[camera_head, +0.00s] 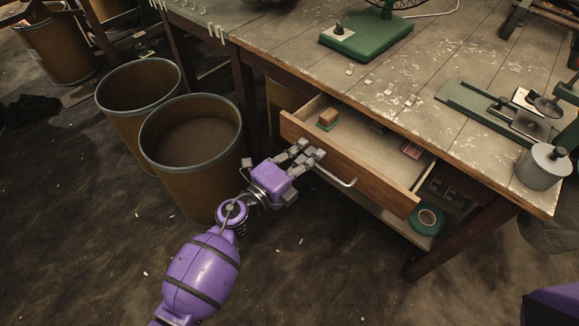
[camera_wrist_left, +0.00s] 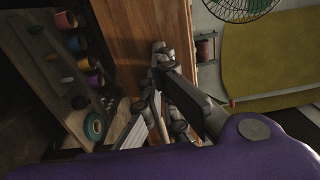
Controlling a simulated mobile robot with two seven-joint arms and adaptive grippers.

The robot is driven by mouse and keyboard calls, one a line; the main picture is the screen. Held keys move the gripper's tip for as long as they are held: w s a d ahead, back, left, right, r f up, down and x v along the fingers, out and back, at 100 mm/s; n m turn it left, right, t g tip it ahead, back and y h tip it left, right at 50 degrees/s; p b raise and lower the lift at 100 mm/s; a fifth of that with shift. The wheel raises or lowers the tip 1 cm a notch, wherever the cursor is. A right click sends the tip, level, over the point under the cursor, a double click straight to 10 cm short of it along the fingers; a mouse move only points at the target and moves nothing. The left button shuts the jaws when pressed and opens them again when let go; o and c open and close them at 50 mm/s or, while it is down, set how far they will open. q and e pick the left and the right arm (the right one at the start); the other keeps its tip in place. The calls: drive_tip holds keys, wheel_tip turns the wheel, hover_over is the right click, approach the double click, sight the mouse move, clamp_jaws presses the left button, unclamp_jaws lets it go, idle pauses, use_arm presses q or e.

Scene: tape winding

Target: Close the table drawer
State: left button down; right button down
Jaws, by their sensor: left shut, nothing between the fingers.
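The table drawer (camera_head: 350,164) is a light wooden drawer that stands pulled out from under the worn table (camera_head: 290,52). A metal bar handle (camera_head: 336,179) runs along its front. My left gripper (camera_head: 306,152) is at the left part of the drawer front, by the left end of the handle; I cannot tell whether it touches. Its fingers are shut with nothing between them. In the left wrist view the gripper (camera_wrist_left: 165,75) is in front of the brown drawer front (camera_wrist_left: 130,35). My right gripper is not in view; a purple part of my body shows at the lower right.
Inside the drawer are a small brown block (camera_head: 328,117) and a small reddish item (camera_head: 411,150). A green tape roll (camera_head: 426,219) lies on the shelf below. Two open bins (camera_head: 190,135) (camera_head: 138,88) stand left. A green fan base (camera_head: 366,36) is on the table. Floor in front is mostly clear.

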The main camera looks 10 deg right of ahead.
sight(344, 127)
use_arm(q)
drive_tip(key=b+x, duration=0.4)
drive_tip(key=x, duration=1.1)
drive_tip(key=shift+f, duration=0.15)
drive_tip(key=shift+w+d, duration=0.4)
drive_tip(key=shift+d, duration=0.05)
drive_tip(key=shift+r+b, duration=0.2)
drive_tip(key=shift+b, duration=0.1)
drive_tip(key=shift+w+d+r, duration=0.1)
